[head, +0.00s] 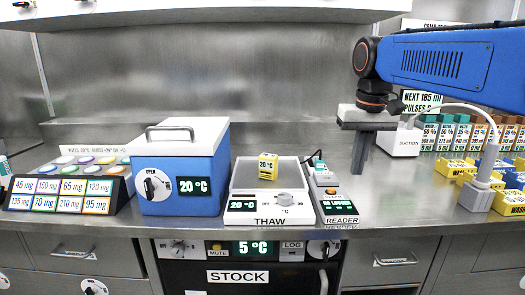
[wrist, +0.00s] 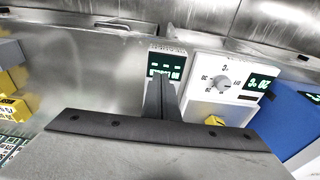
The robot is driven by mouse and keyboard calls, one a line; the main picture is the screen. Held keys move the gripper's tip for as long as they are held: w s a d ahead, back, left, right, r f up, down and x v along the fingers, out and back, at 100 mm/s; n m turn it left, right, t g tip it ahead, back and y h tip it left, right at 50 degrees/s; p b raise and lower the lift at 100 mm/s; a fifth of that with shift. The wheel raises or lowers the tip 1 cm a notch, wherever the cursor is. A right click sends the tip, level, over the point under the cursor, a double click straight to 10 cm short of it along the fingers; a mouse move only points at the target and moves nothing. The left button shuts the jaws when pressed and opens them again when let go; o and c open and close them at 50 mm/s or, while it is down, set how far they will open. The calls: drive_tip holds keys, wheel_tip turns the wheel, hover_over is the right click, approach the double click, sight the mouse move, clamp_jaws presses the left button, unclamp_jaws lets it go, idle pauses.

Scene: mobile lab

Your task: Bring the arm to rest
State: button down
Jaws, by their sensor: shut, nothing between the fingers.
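My gripper (head: 360,150) hangs from my blue arm at the right of the head view, above the steel counter (head: 365,212) and to the right of the reader. It points down, is shut and holds nothing. In the wrist view the closed fingers (wrist: 162,92) show as one dark bar in front of the reader. The fingertips look clear of the counter and touch nothing that I can see.
The small reader (head: 330,190) stands left of the gripper, beside the white THAW unit (head: 240,190) with a yellow block (head: 268,166). A blue box (head: 178,170) stands further left. A white suction unit (head: 400,141) is behind. Yellow blocks (head: 510,202) and a corded grey holder (head: 482,190) are at right.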

drive_tip(key=s+d+f+t, duration=0.1)
drive_tip(key=s+d+f, duration=0.1)
drive_tip(key=s+f, duration=0.9)
drive_tip(key=s+d+f+t, duration=0.2)
drive_tip(key=s+d+f, duration=0.1)
drive_tip(key=s+f, duration=0.8)
drive_tip(key=shift+s+f, duration=0.15)
drive_tip(key=shift+s, duration=0.15)
